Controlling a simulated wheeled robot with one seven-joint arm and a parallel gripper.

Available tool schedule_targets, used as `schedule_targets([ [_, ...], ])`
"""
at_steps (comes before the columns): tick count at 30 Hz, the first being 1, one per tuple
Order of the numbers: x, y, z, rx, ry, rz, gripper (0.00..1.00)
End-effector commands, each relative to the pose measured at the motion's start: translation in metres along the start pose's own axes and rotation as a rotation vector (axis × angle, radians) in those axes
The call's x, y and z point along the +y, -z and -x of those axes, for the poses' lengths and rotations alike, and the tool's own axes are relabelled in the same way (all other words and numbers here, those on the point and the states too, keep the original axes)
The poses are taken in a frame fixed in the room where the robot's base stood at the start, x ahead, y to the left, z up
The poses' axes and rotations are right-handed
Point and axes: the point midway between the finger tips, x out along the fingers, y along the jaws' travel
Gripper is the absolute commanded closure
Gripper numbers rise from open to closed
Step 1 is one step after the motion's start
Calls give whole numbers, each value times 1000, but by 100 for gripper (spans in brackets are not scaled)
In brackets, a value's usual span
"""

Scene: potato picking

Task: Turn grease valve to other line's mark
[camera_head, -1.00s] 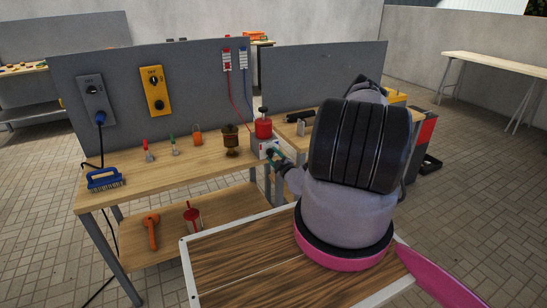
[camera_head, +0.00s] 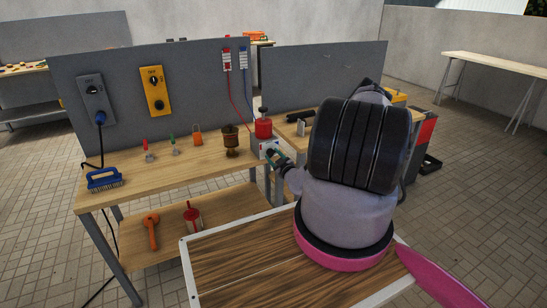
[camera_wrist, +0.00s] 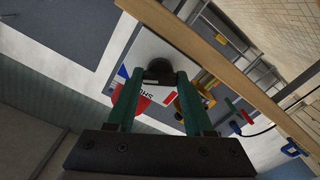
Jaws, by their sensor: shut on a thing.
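The grease valve unit is a white box (camera_head: 268,147) with a red canister (camera_head: 263,128) on top, at the right end of the wooden bench. Red and blue hoses run from it up to labels on the grey panel. My gripper (camera_head: 277,157) is at the front of the box. In the wrist view its green fingers (camera_wrist: 160,78) are shut on a black valve knob (camera_wrist: 158,66). The white face (camera_wrist: 150,92) behind has a red mark (camera_wrist: 169,100), a blue patch (camera_wrist: 123,73) and partly hidden lettering. I cannot tell which mark the knob points to.
The red hose label (camera_head: 227,60) and blue hose label (camera_head: 243,58) hang on the panel.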

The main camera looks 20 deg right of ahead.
Motion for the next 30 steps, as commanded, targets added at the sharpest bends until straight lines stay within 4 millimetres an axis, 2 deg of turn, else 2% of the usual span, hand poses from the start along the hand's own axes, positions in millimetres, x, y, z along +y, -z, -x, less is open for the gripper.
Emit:
schedule_targets([
  [8,-1,-2,2,-6,1,-2,100],
  [9,-1,-2,2,-6,1,-2,37],
  [10,-1,-2,2,-6,1,-2,25],
  [11,-1,-2,2,-5,1,-2,18],
  [20,0,-1,1,-2,1,-1,18],
  [23,0,-1,7,-3,1,-1,18],
  [26,0,-2,21,-4,0,-3,18],
  [30,0,-2,50,-7,0,-4,18],
])
